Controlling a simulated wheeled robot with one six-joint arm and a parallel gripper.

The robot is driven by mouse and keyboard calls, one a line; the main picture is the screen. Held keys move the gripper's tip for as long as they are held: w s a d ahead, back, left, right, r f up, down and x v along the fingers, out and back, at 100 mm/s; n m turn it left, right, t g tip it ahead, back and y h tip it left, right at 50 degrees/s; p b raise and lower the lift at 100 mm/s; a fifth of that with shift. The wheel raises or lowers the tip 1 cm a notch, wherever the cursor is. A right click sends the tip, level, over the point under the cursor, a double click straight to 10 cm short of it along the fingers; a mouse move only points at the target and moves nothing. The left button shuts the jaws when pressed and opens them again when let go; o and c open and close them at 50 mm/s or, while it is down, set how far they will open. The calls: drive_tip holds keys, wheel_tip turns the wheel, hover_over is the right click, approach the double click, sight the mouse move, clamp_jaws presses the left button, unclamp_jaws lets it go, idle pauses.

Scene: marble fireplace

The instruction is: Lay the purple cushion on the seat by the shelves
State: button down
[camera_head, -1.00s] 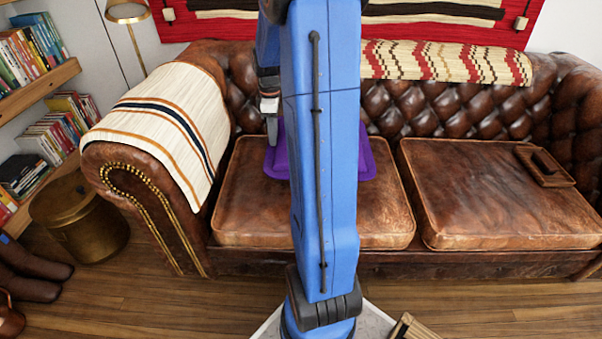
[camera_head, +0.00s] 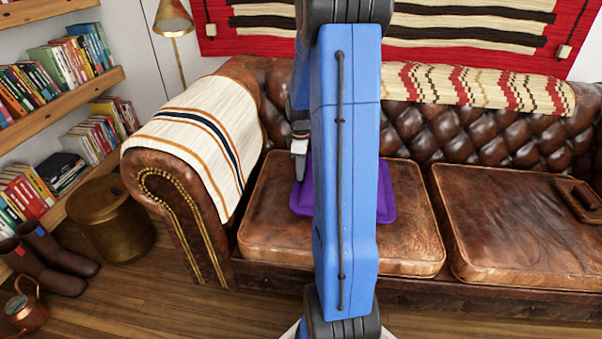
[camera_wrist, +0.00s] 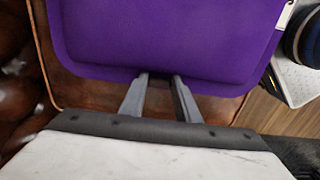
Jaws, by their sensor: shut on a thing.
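The purple cushion (camera_head: 386,194) shows on both sides of my blue arm in the head view, in front of the sofa's left seat cushion (camera_head: 270,222), which is the seat nearest the shelves. My arm hides its middle. In the wrist view the purple cushion (camera_wrist: 165,40) fills the upper middle, with brown leather behind it. My gripper (camera_wrist: 160,78) is shut on the cushion's near edge, its two fingers close together. In the head view part of my gripper (camera_head: 299,148) shows left of my arm. I cannot tell whether the cushion touches the seat.
Bookshelves (camera_head: 60,105) stand at the left, with a brass bin (camera_head: 112,218), boots (camera_head: 50,262) and a copper kettle (camera_head: 28,308) on the floor. A striped throw (camera_head: 205,140) covers the sofa arm. The right seat (camera_head: 520,225) holds a brown item (camera_head: 578,195).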

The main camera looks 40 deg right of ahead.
drive_tip(key=shift+f, duration=0.6)
drive_tip(key=c, duration=1.3)
unclamp_jaws()
drive_tip(key=shift+c, duration=0.2)
